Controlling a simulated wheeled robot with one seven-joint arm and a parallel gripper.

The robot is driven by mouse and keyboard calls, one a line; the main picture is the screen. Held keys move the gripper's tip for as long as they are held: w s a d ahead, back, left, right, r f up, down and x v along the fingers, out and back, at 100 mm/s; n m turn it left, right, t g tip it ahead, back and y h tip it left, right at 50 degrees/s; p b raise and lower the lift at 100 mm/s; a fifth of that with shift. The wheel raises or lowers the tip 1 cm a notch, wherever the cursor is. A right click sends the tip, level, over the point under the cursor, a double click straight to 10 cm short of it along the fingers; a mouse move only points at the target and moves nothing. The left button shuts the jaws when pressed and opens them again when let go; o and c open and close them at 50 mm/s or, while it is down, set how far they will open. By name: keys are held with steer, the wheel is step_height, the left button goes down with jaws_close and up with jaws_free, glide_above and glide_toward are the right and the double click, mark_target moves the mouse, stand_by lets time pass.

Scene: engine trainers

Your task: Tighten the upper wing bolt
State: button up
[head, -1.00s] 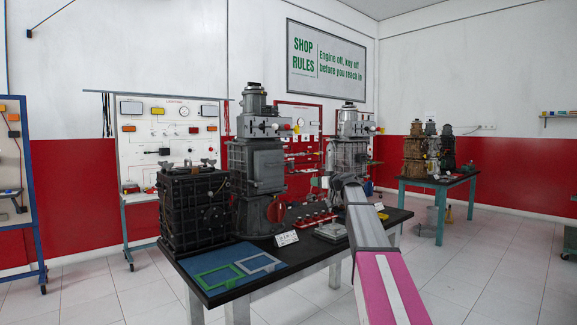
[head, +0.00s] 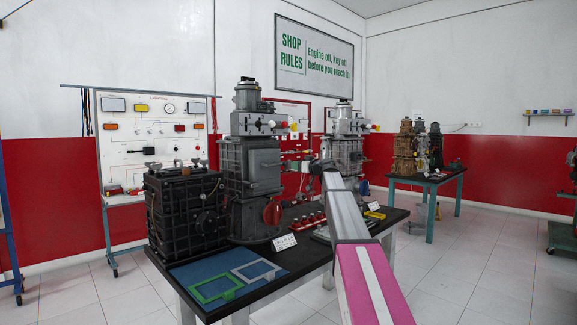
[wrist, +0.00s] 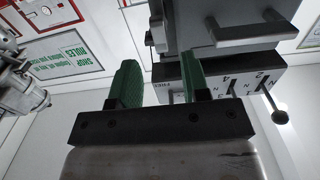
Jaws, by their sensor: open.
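My gripper (wrist: 160,80) shows in the wrist view with two green fingers apart and nothing between them. A dark grey machine body (wrist: 175,25) with a bar handle (wrist: 250,28) lies just beyond the fingertips. In the head view a tall grey engine trainer (head: 250,160) stands mid-table, and my arm reaches up to its right, with the gripper not clearly visible. A black ribbed engine block (head: 182,215) at left has small fittings on top. I cannot pick out the upper wing bolt with certainty in either view.
In the wrist view a plate marked with numbers (wrist: 232,86) and a black-knobbed lever (wrist: 280,117) are close to the right finger. The black table (head: 250,300) holds green (head: 212,288) and grey (head: 258,270) frames and another engine (head: 345,150).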

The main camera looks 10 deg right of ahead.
mark_target(290, 164)
steer(key=x, duration=0.7)
steer(key=shift+s, duration=0.1)
jaws_close()
